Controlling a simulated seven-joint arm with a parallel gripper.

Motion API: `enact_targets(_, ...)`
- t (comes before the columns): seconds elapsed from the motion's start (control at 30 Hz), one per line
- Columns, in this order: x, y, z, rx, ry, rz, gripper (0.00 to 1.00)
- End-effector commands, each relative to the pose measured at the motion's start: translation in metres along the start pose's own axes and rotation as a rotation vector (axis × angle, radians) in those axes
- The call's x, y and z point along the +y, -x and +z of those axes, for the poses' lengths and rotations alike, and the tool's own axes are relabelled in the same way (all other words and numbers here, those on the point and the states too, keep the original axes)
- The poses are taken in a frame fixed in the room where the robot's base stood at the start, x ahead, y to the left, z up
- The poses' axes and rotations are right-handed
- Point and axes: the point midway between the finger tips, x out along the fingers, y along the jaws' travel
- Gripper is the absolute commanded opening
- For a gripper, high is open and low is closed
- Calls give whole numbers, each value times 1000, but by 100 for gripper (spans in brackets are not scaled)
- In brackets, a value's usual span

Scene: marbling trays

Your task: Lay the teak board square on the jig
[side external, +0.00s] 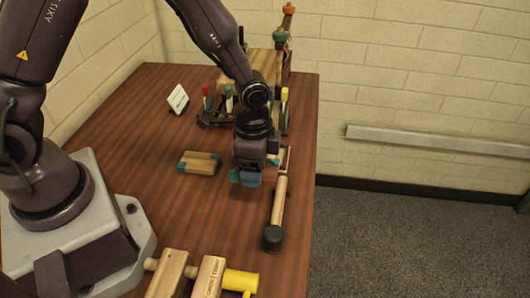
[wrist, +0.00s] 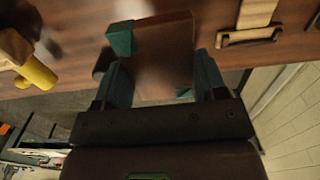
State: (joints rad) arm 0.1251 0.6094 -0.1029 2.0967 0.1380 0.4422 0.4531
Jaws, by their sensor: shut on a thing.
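My gripper (side external: 247,180) is over the table near its right edge. In the wrist view its two teal fingers (wrist: 165,82) are shut on a flat brown board (wrist: 163,50), which I take for the teak board. The board has a teal block at its upper left corner and another bit of teal at its lower right. In the side view the arm mostly hides it. A lighter wooden block with teal corners (side external: 198,163), perhaps the jig, lies on the table just left of my gripper, apart from it. I cannot tell whether the held board touches the table.
A wooden rod with a black end (side external: 278,203) lies close to the right of my gripper, near the table edge. A white card (side external: 178,99) and a tool rack (side external: 262,65) stand behind.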

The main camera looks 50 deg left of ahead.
Motion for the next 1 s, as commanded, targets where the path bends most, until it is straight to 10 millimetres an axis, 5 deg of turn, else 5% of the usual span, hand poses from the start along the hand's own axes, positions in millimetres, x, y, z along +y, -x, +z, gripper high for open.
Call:
enact_targets(0.4,-88,-46,1,0,8,0,41)
enact_targets(0.83,-129,-73,1,0,4,1,42)
enact_targets(1.0,-134,-77,1,0,2,0,34)
